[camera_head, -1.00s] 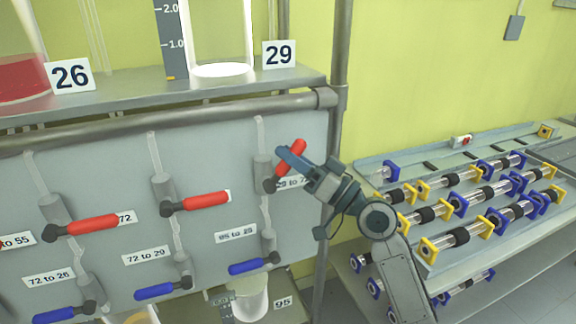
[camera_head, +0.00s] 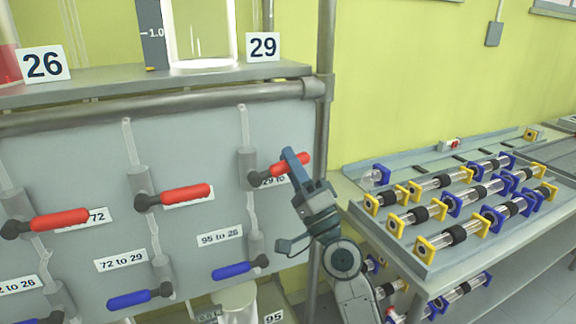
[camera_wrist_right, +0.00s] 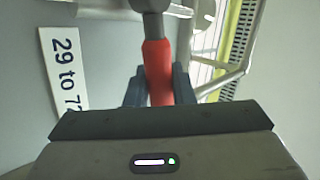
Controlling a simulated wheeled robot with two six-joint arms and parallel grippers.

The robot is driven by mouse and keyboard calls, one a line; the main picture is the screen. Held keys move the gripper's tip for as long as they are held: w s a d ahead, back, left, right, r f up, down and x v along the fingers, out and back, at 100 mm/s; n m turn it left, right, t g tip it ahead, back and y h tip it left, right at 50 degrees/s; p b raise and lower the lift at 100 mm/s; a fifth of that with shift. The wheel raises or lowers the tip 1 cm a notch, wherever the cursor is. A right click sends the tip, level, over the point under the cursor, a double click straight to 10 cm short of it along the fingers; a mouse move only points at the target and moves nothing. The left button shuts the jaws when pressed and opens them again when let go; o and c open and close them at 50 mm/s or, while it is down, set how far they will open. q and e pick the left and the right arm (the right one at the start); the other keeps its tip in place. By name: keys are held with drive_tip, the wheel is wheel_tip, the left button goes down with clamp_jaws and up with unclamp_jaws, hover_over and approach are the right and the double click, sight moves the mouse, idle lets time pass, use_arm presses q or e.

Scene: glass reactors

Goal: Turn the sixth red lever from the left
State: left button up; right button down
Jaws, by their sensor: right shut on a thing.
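The rightmost red lever (camera_head: 303,160) in view sits on a dark valve on the grey panel (camera_head: 80,150), by a label partly reading "29 to 7". Its handle points right and slightly up. My right gripper (camera_head: 293,163) is shut on this handle. In the right wrist view the red lever (camera_wrist_right: 158,75) lies between the two fingers of the right gripper (camera_wrist_right: 158,88). Two more red levers, one in the middle (camera_head: 185,195) and one at the left (camera_head: 58,220), lie nearly level. My left gripper is not in view.
Blue levers (camera_head: 233,270) sit below the red ones. A metal pipe (camera_head: 150,105) runs above the panel and a post (camera_head: 324,60) stands at its right edge. A bench (camera_head: 450,262) with several glass tubes is at the right.

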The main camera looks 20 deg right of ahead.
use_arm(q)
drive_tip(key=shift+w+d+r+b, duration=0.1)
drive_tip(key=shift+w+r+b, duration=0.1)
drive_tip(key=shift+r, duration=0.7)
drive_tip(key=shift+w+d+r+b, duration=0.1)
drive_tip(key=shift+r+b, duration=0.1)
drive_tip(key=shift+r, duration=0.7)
use_arm(e)
drive_tip(key=shift+d+f+m+t+h, duration=0.1)
drive_tip(key=shift+f+m+t+h, duration=0.2)
drive_tip(key=shift+m+h, duration=0.8)
drive_tip(key=shift+a+f+m+t+h, duration=0.1)
drive_tip(key=shift+f+m+t+h, duration=0.2)
drive_tip(key=shift+m+h, duration=0.8)
drive_tip(key=shift+d+f+m+t+h, duration=0.1)
drive_tip(key=shift+f+m+t+h, duration=0.15)
drive_tip(key=shift+m+h, duration=0.8)
drive_tip(key=c, duration=1.3)
unclamp_jaws()
